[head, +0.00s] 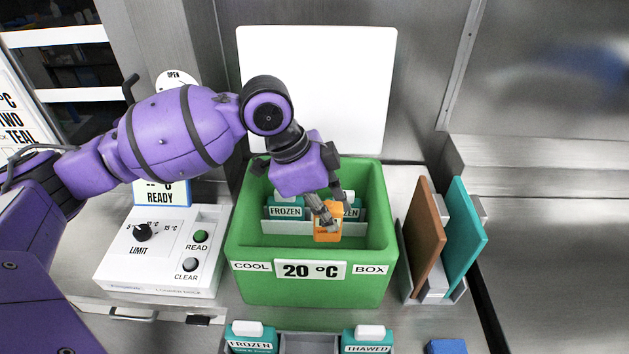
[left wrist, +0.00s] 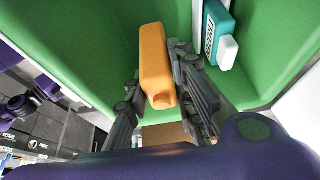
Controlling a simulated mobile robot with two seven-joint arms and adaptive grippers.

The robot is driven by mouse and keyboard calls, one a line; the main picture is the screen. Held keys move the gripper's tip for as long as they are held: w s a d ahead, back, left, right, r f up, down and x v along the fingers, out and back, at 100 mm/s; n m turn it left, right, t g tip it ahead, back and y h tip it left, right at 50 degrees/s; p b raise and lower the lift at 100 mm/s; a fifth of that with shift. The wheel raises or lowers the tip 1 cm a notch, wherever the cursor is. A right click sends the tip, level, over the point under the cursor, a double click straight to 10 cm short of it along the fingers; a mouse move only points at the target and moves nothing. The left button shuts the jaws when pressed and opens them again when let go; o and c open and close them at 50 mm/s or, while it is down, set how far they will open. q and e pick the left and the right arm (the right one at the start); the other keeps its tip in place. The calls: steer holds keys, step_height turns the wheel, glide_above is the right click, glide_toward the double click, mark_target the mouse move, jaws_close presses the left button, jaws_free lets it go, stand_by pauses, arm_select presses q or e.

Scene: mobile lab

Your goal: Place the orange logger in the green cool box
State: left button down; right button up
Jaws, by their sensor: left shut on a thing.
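The green cool box (head: 310,290) stands open, with a "20 °C" label on its front. The orange logger (head: 328,230) is inside the box opening, by the pale divider (head: 282,228). My left gripper (head: 326,213) reaches down into the box and is shut on the logger. In the left wrist view the orange logger (left wrist: 155,60) sits between the two dark fingers, with the green walls of the cool box (left wrist: 85,45) around it. I cannot tell whether the logger touches the floor of the box. My right gripper is not in view.
Teal-labelled "FROZEN" bottles (head: 285,211) stand behind the divider. A white panel (head: 318,80) rises behind the box. A white dock with a knob (head: 160,250) is to the left. A rack with brown (head: 424,240) and teal (head: 465,235) panels is close on the right. Labelled bottles (head: 367,343) stand in front.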

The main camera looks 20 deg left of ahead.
mark_target(327, 241)
arm_select(q)
step_height(327, 241, down, 5)
steer(key=shift+r, duration=0.1)
step_height(327, 241, down, 5)
steer(key=shift+r+b, duration=0.1)
steer(key=shift+b, duration=0.2)
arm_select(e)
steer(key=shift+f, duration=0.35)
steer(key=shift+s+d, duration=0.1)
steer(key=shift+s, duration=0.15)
arm_select(q)
steer(key=c, duration=1.5)
jaws_free()
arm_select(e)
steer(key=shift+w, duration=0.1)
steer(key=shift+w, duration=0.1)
